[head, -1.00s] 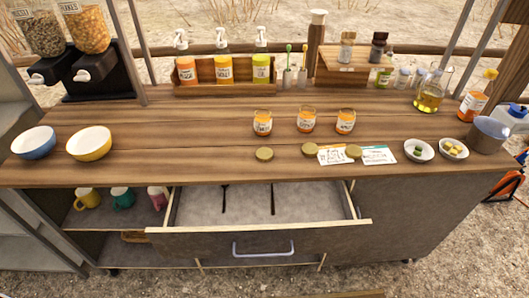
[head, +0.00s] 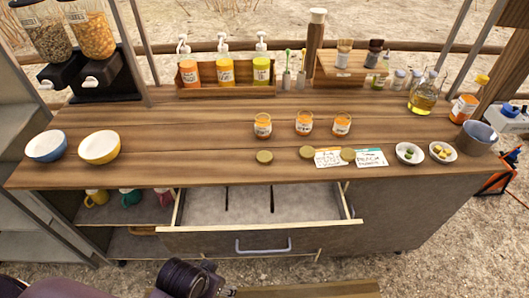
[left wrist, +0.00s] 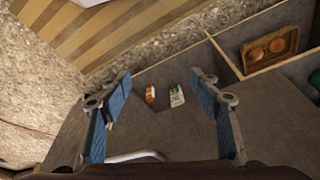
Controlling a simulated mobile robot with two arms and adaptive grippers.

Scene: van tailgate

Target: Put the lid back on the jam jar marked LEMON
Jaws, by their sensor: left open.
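Three small jam jars with orange contents stand open in a row on the wooden counter: left jar (head: 262,126), middle jar (head: 303,125), right jar (head: 341,125). Their labels are too small to read, so I cannot tell which is LEMON. Three gold lids lie in front of them: left lid (head: 264,157), middle lid (head: 307,152), right lid (head: 347,154). In the left wrist view my left gripper (left wrist: 161,90) is open and empty, its blue-padded fingers wide apart. In the head view part of my left arm shows at the bottom edge, well short of the counter. My right gripper is not seen.
Two printed cards (head: 371,158) lie beside the lids, the left one partly under them. An open drawer (head: 262,241) sticks out below the counter. Bowls (head: 99,148) stand left, small dishes (head: 409,152) and a metal pot (head: 477,136) right. The counter's left middle is clear.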

